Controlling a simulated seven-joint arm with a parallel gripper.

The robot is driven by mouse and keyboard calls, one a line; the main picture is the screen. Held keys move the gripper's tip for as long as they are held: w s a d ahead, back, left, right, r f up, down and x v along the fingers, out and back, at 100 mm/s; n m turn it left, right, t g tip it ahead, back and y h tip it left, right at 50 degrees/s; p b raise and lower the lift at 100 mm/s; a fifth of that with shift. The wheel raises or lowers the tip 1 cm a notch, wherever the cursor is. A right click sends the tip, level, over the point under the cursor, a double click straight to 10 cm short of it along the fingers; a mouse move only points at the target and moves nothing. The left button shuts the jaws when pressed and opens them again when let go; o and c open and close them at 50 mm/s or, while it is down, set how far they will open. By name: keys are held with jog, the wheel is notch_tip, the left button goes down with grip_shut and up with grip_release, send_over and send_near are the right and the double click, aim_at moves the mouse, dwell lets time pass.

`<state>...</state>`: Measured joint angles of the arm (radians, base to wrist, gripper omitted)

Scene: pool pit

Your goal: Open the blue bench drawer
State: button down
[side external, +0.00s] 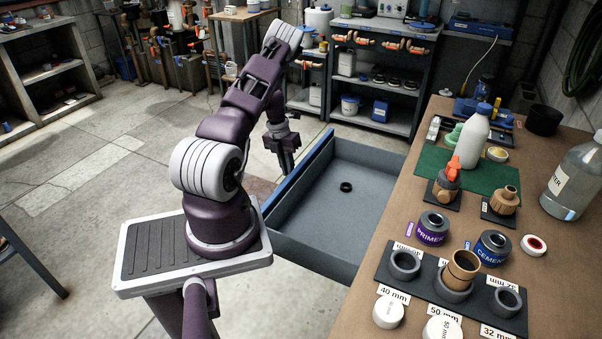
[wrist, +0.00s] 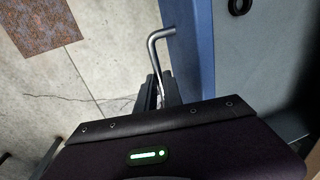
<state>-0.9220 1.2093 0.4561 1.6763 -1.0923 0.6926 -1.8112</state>
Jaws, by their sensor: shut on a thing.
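The bench drawer (side external: 325,240) is pulled well out from under the bench, its grey inside in view. Its blue front (side external: 302,170) faces left; in the wrist view the blue front (wrist: 190,45) runs down the right of the handle. My gripper (side external: 285,165) is at the outer side of that front. In the wrist view my gripper (wrist: 158,92) is shut on the metal bar handle (wrist: 156,55); one bent end of the bar shows, and the part between the fingers is mostly hidden. A small black ring (side external: 346,187) lies on the drawer floor.
The wooden bench top (side external: 565,270) at right holds a white bottle (side external: 473,138), a primer can (side external: 433,228), a cement can (side external: 491,248) and a black fitting tray (side external: 480,303). Shelves (side external: 385,75) stand behind. The concrete floor (side external: 80,190) at left is mostly clear.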

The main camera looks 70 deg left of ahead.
jog(key=shift+s+a, duration=0.45)
jog(key=shift+a, duration=0.1)
jog(key=c, duration=1.8)
grip_release()
jog(key=shift+o, duration=0.2)
notch_tip(320, 180, up, 7)
jog(key=s, duration=0.1)
jog(key=shift+a, duration=0.45)
